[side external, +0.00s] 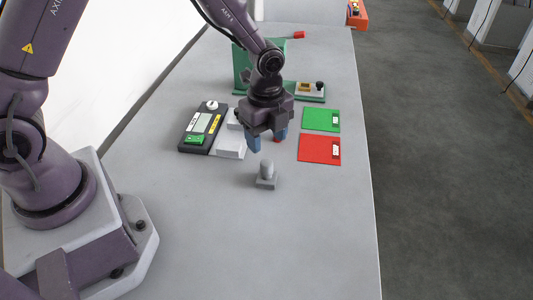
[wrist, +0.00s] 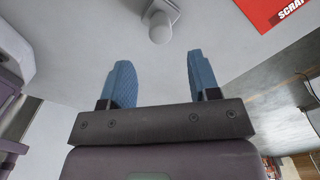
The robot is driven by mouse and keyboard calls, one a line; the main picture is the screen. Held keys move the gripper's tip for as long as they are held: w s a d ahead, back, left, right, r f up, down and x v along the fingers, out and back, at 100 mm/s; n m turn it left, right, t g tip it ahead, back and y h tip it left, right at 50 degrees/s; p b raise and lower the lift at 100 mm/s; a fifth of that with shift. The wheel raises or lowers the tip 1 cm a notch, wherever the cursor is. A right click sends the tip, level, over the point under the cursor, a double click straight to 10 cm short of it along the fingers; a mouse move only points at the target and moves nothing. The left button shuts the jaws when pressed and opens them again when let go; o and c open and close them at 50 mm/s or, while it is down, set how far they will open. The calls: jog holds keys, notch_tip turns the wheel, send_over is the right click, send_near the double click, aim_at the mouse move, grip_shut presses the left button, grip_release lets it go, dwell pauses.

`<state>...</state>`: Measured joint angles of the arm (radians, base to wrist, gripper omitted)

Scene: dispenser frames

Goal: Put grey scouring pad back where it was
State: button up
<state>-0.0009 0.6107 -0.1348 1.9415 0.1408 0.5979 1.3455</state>
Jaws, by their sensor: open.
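A small grey block with a rounded knob (side external: 266,176) stands upright on the bare table, in front of my gripper; I take it for the grey scouring pad, though its material cannot be told. It also shows at the top of the wrist view (wrist: 161,27), beyond the fingertips and roughly centred between them. My gripper (side external: 267,143) has blue fingers that are apart, with nothing between them in the wrist view (wrist: 158,62). It hangs above the table, behind the grey block and not touching it.
A green dispenser (side external: 240,68) stands behind. A green mat (side external: 316,119) and a red mat (side external: 314,149) lie right. The front table is clear.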

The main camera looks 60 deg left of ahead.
notch_tip(320, 180, up, 2)
jog(key=shift+r, duration=0.15)
jog(key=r, duration=0.1)
notch_tip(320, 180, up, 15)
jog(key=n+t, duration=0.3)
jog(key=n, duration=0.6)
send_over(266, 161)
jog(key=s+a, duration=0.3)
jog(key=s, duration=0.5)
jog(key=s+a+r+n+t, duration=0.1)
jog(key=s+r+n+t, duration=0.1)
jog(key=s+r+n, duration=0.3)
jog(key=s+n, duration=0.4)
jog(key=s, duration=0.1)
jog(key=shift+s+t, duration=0.25)
jog(key=shift+t, duration=0.05)
